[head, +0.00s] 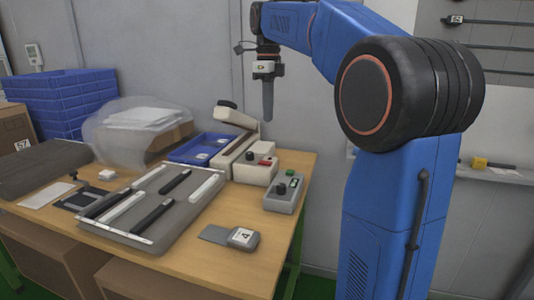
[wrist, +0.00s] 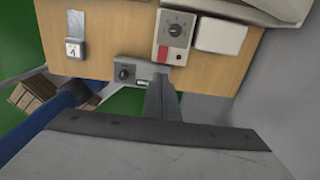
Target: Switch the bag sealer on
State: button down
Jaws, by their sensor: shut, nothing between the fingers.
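The bag sealer (head: 254,168) is a beige unit with a long raised arm, a dark knob and a red switch (head: 265,161). It stands near the right end of the wooden table. In the wrist view its beige box (wrist: 175,38) shows the knob and the red switch (wrist: 161,54); I cannot tell whether the switch is on. My gripper (head: 268,117) is shut and empty, pointing down above and behind the sealer, touching nothing.
A grey tray (head: 190,232) with black and white bars fills the table's middle. A grey tool labelled 4 (head: 242,238) lies near the front edge. A blue tray (head: 183,153) and a plastic-wrapped box (head: 125,143) stand behind. The wall is close behind the table.

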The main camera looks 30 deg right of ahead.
aim_at(264, 163)
dwell(0.3)
notch_tip(264, 163, down, 14)
dwell(0.7)
jog(key=shift+f, duration=0.1)
jog(key=shift+s+f, duration=0.15)
jog(key=shift+w+a, duration=0.1)
jog(key=shift+w, duration=0.1)
jog(key=shift+w+a, duration=0.45)
jog(key=shift+r, duration=0.2)
